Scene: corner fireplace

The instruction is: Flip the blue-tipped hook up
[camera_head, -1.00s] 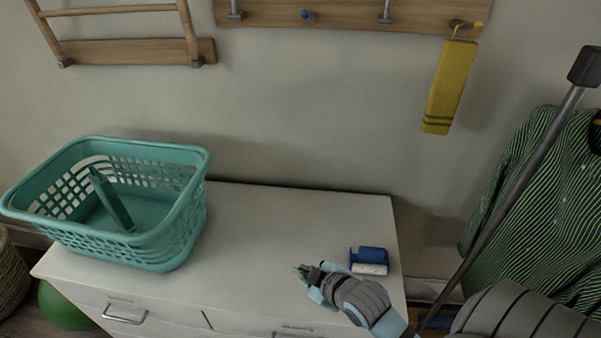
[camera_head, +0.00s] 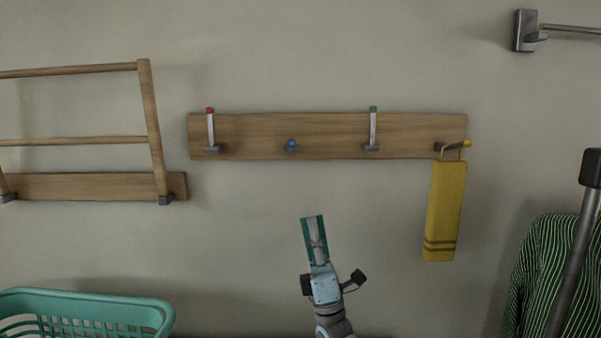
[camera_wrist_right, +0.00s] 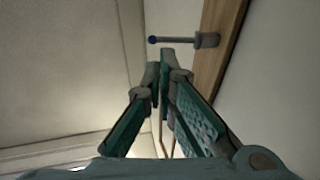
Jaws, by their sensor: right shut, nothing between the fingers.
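The blue-tipped hook (camera_head: 291,146) is on the wooden wall rail (camera_head: 250,142), folded down and pointing out from the wall toward me. In the right wrist view the hook (camera_wrist_right: 178,40) sticks straight out from the rail (camera_wrist_right: 222,35), its blue tip at the left end, just beyond the fingertips. My right gripper (camera_head: 313,218) is below the rail and slightly right of the blue-tipped hook, pointing up, shut and empty. It also shows in the right wrist view (camera_wrist_right: 160,68). My left gripper is out of view.
Red-tipped (camera_head: 211,130) and green-tipped (camera_head: 373,128) hooks stand upright on either side. A yellow cloth (camera_head: 445,210) hangs from the yellow-tipped hook at the right. A wooden rack (camera_head: 155,130) is at the left. A teal basket (camera_head: 85,305) sits below.

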